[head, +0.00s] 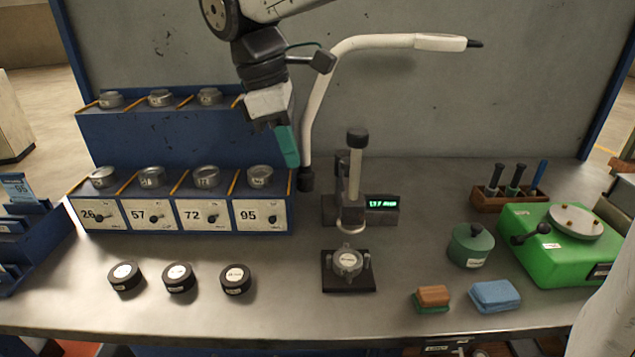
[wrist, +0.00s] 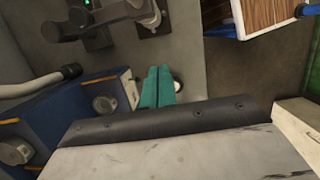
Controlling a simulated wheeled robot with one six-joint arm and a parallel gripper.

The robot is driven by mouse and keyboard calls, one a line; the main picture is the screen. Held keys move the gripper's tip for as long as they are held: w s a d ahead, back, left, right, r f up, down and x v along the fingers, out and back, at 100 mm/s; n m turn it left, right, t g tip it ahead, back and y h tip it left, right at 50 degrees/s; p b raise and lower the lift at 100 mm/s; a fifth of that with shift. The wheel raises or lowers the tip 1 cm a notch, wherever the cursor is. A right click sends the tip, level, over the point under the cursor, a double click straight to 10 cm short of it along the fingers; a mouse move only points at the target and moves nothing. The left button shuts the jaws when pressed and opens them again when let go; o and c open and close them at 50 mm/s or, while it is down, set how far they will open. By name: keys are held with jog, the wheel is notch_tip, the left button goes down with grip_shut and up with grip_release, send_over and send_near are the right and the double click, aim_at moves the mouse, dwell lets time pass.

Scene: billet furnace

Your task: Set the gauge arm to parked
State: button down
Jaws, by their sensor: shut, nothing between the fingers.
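A white curved arm (head: 322,92) rises from a dark base on the bench beside the rack and bends right to a dark tip held high. In the wrist view its pale tube (wrist: 40,83) shows at the left. A gauge stand (head: 354,180) with a dark knob and a green lit display (head: 382,202) stands to its right; it also shows in the wrist view (wrist: 112,18). I cannot tell for sure which one is the gauge arm. My gripper (head: 291,158), with teal fingers, is shut and empty, left of the white arm. In the wrist view its fingers (wrist: 159,76) lie together.
A blue rack (head: 180,142) with numbered drawers and metal rings stands at the left. Three black pucks (head: 179,277) lie before it. A clamp fixture (head: 348,263) sits below the gauge stand. Sponges (head: 494,296), a green pot (head: 470,246) and a green machine (head: 556,250) are at the right.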

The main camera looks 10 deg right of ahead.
jog(key=s+d+f, duration=0.1)
jog(key=d+f, duration=0.5)
jog(key=f, duration=0.3)
jog(key=shift+s+d+f, duration=0.15)
jog(key=shift+s+f, duration=0.05)
